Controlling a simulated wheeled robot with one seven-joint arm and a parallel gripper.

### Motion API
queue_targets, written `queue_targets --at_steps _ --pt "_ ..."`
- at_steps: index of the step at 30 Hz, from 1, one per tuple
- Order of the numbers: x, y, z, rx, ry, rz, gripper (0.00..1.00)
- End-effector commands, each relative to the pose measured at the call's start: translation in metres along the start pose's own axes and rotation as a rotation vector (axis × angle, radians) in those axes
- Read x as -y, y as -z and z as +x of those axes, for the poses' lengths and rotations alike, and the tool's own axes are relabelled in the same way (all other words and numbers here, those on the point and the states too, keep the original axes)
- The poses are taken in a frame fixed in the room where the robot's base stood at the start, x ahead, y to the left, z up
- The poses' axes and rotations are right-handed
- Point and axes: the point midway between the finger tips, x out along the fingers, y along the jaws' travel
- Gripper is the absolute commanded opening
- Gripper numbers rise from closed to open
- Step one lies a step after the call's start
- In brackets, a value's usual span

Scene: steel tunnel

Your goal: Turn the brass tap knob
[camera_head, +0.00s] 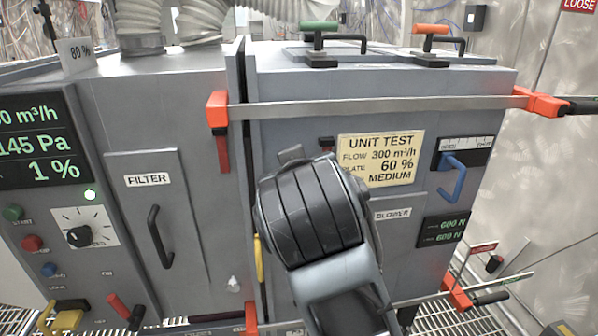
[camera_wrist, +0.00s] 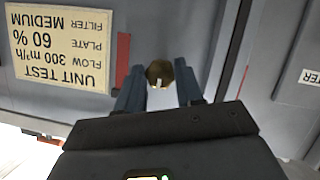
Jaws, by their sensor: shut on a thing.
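The brass tap knob (camera_wrist: 160,73) is a small, faceted, dark gold piece on the grey cabinet front, with a pale mark at its lower edge. It shows in the wrist view between the two dark fingers of my gripper (camera_wrist: 159,78). The fingers stand on either side of it and are shut on it. In the head view my own arm covers the knob and the fingertips.
A yellow unit test sign (camera_head: 381,158) is beside the knob; it appears upside down in the wrist view (camera_wrist: 60,45). A long bar clamp (camera_head: 375,106) with red ends crosses the cabinet above my arm. A filter door (camera_head: 190,240) with a black handle is at left.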

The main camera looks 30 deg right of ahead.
Motion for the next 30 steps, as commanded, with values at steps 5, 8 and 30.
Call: queue_targets --at_steps 5,8,30 --pt "0.0004 -0.0024 0.0010 0.006 0.002 0.002 0.06" --pt "0.0004 -0.0025 0.0010 0.006 0.001 0.002 0.06" --pt "0.0010 -0.0004 -0.0078 -0.001 0.003 0.002 0.62"
